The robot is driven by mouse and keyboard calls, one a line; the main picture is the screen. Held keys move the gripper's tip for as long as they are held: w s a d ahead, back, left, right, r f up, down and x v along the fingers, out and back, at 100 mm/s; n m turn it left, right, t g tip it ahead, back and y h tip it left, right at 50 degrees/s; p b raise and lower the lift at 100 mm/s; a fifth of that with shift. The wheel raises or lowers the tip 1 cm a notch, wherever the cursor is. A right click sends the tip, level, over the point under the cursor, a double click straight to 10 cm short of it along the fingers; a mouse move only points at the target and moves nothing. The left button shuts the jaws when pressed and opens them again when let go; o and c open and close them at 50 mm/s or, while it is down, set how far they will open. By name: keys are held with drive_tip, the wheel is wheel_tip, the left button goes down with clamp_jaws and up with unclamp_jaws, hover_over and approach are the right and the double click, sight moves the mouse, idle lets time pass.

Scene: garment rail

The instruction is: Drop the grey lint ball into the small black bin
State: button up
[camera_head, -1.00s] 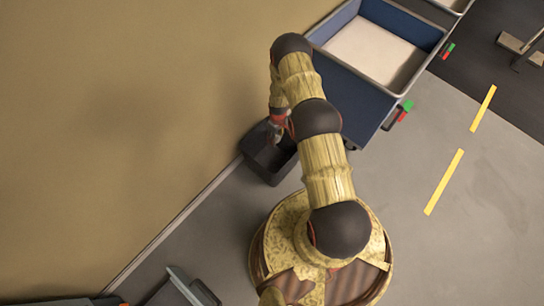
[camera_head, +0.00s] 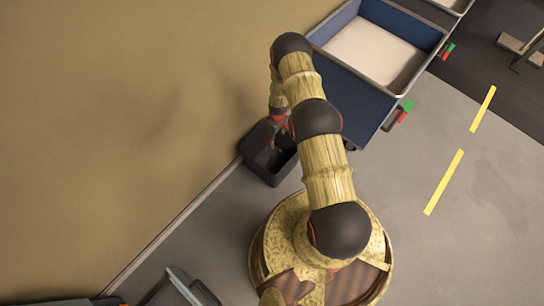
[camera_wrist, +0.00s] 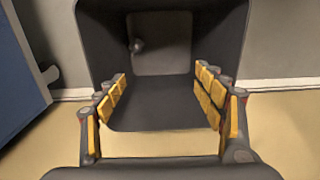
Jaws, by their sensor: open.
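The small black bin (camera_head: 262,170) stands on the floor against the tan wall. In the wrist view I look down into the bin (camera_wrist: 160,112). A small grey lint ball (camera_wrist: 137,45) shows inside it, by the left edge of the paler bottom; the exact contact cannot be told. My gripper (camera_wrist: 162,76) is open and empty, its yellow-padded fingers apart over the bin. In the head view my gripper (camera_head: 280,137) is over the bin, partly hidden by my arm. The lint ball cannot be made out in the head view.
A large blue cart (camera_head: 353,88) with a pale bottom stands close to the right of the bin. Another grey container (camera_head: 180,290) is at the lower left. Grey floor with yellow strips (camera_head: 443,182) is clear at the right.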

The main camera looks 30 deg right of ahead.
wheel_tip(320, 180, up, 12)
drive_tip(key=shift+f, duration=0.2)
drive_tip(key=shift+w+d, duration=0.1)
idle(0.6)
